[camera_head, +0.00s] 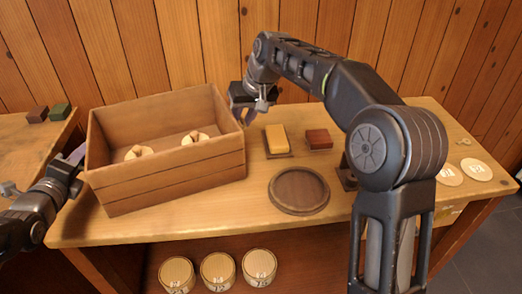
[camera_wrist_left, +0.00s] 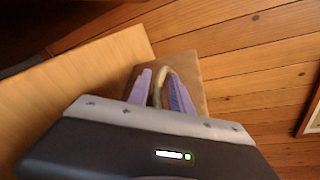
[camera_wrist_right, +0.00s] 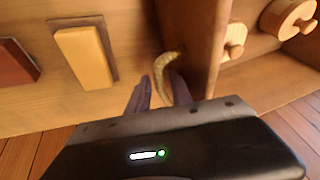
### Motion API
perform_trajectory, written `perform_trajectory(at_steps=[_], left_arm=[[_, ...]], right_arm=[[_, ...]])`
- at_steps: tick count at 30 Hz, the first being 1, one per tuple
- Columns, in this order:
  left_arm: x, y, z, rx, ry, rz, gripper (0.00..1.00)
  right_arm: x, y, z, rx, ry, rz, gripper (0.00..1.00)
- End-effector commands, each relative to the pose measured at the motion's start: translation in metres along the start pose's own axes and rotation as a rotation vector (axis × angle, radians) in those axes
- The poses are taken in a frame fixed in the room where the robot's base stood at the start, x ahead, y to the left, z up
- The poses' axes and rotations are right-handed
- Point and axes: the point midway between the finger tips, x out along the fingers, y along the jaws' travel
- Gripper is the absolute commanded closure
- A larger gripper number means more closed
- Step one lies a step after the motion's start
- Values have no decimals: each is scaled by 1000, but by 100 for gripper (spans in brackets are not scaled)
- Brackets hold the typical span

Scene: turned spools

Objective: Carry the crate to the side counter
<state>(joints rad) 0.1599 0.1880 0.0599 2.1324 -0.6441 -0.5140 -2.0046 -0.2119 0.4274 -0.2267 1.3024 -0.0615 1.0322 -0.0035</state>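The crate (camera_head: 170,170), an open wooden box, stands on the left part of the table (camera_head: 240,212). Two pale round turned pieces (camera_head: 140,153) (camera_head: 194,138) lie inside. My left gripper (camera_head: 74,158) is at its left end; in the left wrist view its purple fingers (camera_wrist_left: 160,90) stand apart on either side of a rope handle (camera_wrist_left: 163,78). My right gripper (camera_head: 260,100) is at its right end; its fingers (camera_wrist_right: 160,92) are apart around another rope handle (camera_wrist_right: 165,70). Firm contact does not show. The side counter (camera_head: 18,150) is at the far left.
Dark red (camera_head: 37,114) and green (camera_head: 60,111) blocks sit at the side counter's back. A yellow block (camera_head: 277,138), a red-brown block (camera_head: 319,138) and a round wooden tray (camera_head: 298,208) lie right of the crate. Several lidded tubs (camera_head: 217,270) stand on the shelf below.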

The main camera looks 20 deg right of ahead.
Motion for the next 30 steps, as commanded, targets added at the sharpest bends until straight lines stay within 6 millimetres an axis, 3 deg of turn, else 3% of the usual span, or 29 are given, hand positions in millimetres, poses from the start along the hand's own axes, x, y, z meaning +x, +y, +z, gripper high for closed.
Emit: perform_trajectory(at_steps=[14, 30], left_arm=[[-9, -1, 0, 3, 2, -2, 67], [-77, 0, 0, 1, -1, -1, 67]], right_arm=[[0, -2, 0, -2, -1, -3, 67], [0, -2, 0, -2, -2, -4, 67]])
